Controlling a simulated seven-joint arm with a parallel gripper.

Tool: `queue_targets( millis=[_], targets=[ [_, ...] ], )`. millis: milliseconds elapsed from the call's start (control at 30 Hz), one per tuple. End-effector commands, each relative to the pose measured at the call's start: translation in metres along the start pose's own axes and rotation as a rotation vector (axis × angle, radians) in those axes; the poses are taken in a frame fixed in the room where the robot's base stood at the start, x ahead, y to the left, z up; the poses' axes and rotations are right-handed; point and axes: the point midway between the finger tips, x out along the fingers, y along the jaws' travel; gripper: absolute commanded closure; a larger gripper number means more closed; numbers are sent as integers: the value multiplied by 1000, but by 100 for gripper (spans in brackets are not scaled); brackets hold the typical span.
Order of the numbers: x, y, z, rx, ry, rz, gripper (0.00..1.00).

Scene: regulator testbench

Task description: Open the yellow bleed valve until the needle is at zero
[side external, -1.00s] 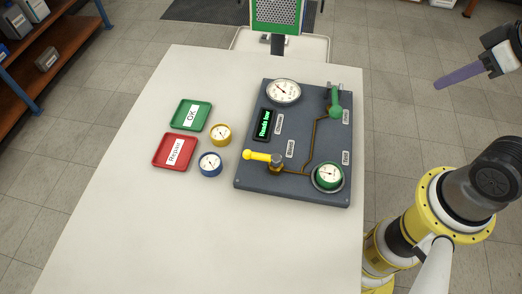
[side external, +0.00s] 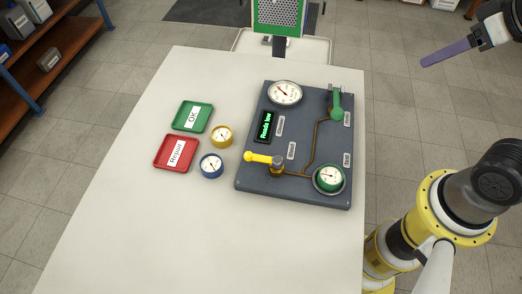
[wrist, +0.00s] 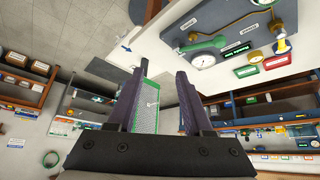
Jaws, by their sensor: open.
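The yellow bleed valve (side external: 259,157) is at the left front of the dark grey test board (side external: 255,185), its handle pointing left from a brass body. It also shows at the upper right of the wrist view (wrist: 281,45). A large white gauge (side external: 286,93) is at the board's back left and a green gauge (side external: 329,178) sits in the front right socket. Their needles are too small to read exactly. My gripper (side external: 424,64) is high at the upper right, beyond the table's right edge and well away from the valve. In the wrist view its purple fingers (wrist: 160,72) are apart and empty.
A green valve handle (side external: 336,104) stands at the board's back right. A display (side external: 264,124) reads "Reads low". Left of the board are a yellow gauge (side external: 221,135), a blue gauge (side external: 211,166), a green OK tray (side external: 178,125) and a red Repair tray (side external: 158,164). The front table is clear.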

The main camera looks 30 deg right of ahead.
Motion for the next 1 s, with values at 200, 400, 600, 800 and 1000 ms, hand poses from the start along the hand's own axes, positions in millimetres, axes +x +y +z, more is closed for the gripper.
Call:
queue_targets(
  millis=[200,400,600,800,1000],
  targets=[
    [14,-47,-47,-144,0,-41,49],
    [34,-133,-70,-364,-12,-110,49],
    [48,-233,-47,-628,-34,-184,49],
    [51,-286,-3,-807,-69,-229,49],
    [51,-297,11,-849,-74,-243,49]
  ],
)
